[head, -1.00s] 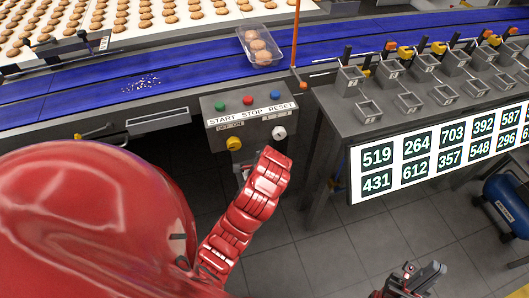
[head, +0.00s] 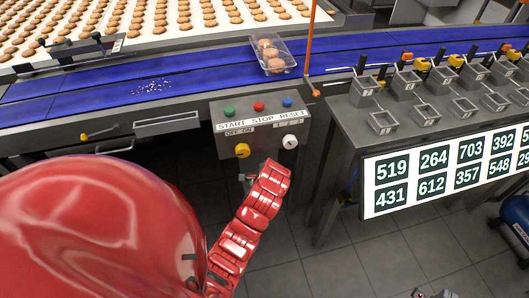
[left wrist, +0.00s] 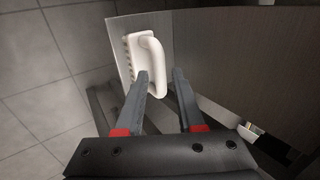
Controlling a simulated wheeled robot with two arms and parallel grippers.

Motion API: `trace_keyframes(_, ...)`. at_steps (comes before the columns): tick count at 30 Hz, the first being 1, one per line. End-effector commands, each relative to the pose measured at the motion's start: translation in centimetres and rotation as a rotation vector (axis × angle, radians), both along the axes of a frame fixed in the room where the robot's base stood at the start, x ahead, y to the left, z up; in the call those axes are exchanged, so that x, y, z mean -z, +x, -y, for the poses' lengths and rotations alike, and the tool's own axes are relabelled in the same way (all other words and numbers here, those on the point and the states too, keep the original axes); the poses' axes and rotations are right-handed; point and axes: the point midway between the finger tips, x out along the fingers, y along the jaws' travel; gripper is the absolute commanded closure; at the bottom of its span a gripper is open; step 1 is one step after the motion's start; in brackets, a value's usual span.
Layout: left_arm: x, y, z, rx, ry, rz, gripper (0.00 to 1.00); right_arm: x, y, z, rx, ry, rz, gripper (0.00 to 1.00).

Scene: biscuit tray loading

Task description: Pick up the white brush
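The white brush (left wrist: 129,62), with its loop handle, shows in the left wrist view against a dark panel, ahead of the gripper. My left gripper (left wrist: 160,76) is open; its left finger overlaps the lower part of the brush and its right finger is to the right of the handle. I cannot tell whether either finger touches it. I do not make out the brush in the head view, where my red left arm reaches down below the control box. My right gripper (head: 435,294) barely shows at the bottom edge of the head view.
A control box (head: 262,126) with buttons and knobs stands just above my left arm. A blue conveyor (head: 205,72) carries a clear tray (head: 287,65) of biscuits and some crumbs. A grey bench (head: 352,132) with metal bins and a number board is at right.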

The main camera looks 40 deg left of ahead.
Motion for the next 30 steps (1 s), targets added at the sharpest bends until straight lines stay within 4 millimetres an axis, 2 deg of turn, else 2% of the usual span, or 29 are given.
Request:
trace_keyframes(9,3.3,1.3,-1.7,-0.004,-0.001,-0.006,0.63,-0.1,0.0,0.0,0.000,0.000,0.000,1.00)
trace_keyframes(18,4.0,1.7,-2.0,-0.001,0.000,-0.001,0.63,-0.1,0.0,0.0,0.000,0.000,0.000,1.00)
trace_keyframes(19,4.0,1.7,-2.0,-0.001,0.000,-0.001,0.65,-0.1,0.0,0.0,0.000,0.000,0.000,1.00)
trace_keyframes(25,4.0,1.7,-2.0,-0.001,0.000,-0.002,1.00,-0.1,0.0,0.0,0.000,0.000,0.000,1.00)
trace_keyframes(30,4.0,1.7,-2.0,-0.001,0.000,-0.002,1.00,-0.1,0.0,0.0,0.000,0.000,0.000,1.00)
